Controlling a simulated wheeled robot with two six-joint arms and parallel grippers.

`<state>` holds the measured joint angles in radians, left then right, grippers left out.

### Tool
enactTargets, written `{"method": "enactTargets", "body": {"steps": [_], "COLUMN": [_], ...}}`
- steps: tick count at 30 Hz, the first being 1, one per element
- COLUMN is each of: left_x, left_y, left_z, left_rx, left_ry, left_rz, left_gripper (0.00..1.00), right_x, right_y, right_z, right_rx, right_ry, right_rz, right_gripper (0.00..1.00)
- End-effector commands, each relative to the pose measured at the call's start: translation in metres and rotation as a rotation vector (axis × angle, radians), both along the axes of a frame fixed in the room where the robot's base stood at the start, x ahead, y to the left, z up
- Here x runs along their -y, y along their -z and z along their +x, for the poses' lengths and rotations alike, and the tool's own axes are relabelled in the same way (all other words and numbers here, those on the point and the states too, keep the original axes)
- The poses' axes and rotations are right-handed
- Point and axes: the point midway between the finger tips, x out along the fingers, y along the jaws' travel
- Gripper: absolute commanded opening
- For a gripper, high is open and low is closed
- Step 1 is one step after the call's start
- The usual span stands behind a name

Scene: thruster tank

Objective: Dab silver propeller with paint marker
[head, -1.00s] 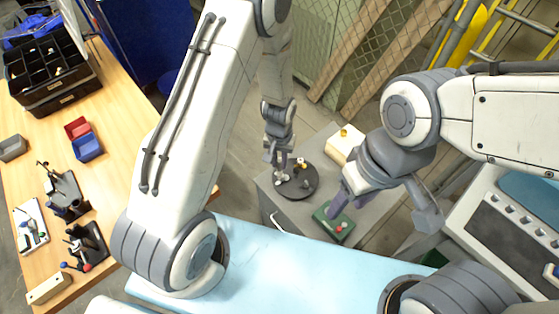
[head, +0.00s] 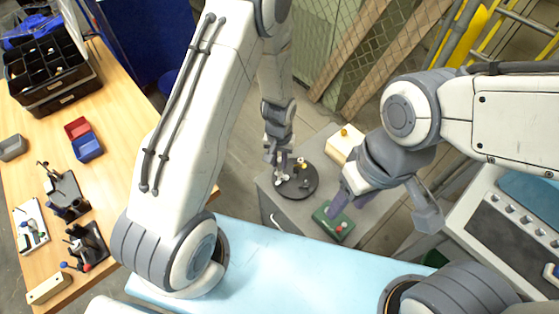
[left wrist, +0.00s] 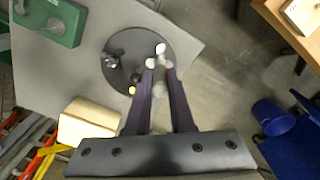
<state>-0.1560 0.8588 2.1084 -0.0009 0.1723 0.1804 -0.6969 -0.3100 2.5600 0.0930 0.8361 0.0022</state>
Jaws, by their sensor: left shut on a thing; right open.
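A dark round plate (head: 302,190) stands on a grey cabinet, with several small pale, dark and yellow-tipped pieces on it. It also shows in the left wrist view (left wrist: 126,42). My left gripper (head: 279,163) points down over the plate's left edge. In the left wrist view its dark fingers (left wrist: 160,68) are shut on a small pale thing (left wrist: 160,60); I cannot tell whether it is the paint marker or the propeller. A white round tip (left wrist: 160,48) shows just beyond the fingertips. My right gripper (head: 338,204) is open, low over a green box (head: 334,232).
The green box has a red knob (head: 338,227). A cream block (head: 343,142) with a yellow knob stands behind the plate. The grey cabinet (head: 275,205) is small. A wooden bench (head: 115,120) with bins and fixtures is at left. A light blue surface (head: 290,265) lies in front.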

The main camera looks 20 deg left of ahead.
Motion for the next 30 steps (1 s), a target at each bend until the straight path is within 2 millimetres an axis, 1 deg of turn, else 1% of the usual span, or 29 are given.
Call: {"method": "enactTargets", "body": {"steps": [3,7,21,24,30], "left_x": [0.000,0.000,0.000,0.000,0.000], "left_y": [0.001,-0.005,-0.044,-0.050,-0.050], "left_z": [-0.001,-0.001,0.000,-0.001,-0.001], "left_rx": [-0.003,-0.003,-0.001,-0.001,-0.002], "left_ry": [0.000,0.000,0.000,0.000,0.000], "left_rz": [0.001,0.001,0.000,0.000,0.000], "left_gripper": [0.00,0.00,0.00,0.00,0.00], "right_x": [0.000,0.000,0.000,0.000,0.000], "right_y": [0.000,-0.005,-0.036,-0.040,-0.040], "right_z": [0.000,0.000,0.000,0.000,0.000], "right_rx": [0.000,0.000,0.000,0.000,0.000], "right_ry": [0.000,0.000,0.000,0.000,0.000], "right_rz": [0.000,0.000,0.000,0.000,0.000], "right_gripper": [0.53,0.53,0.53,0.53,0.53]}}
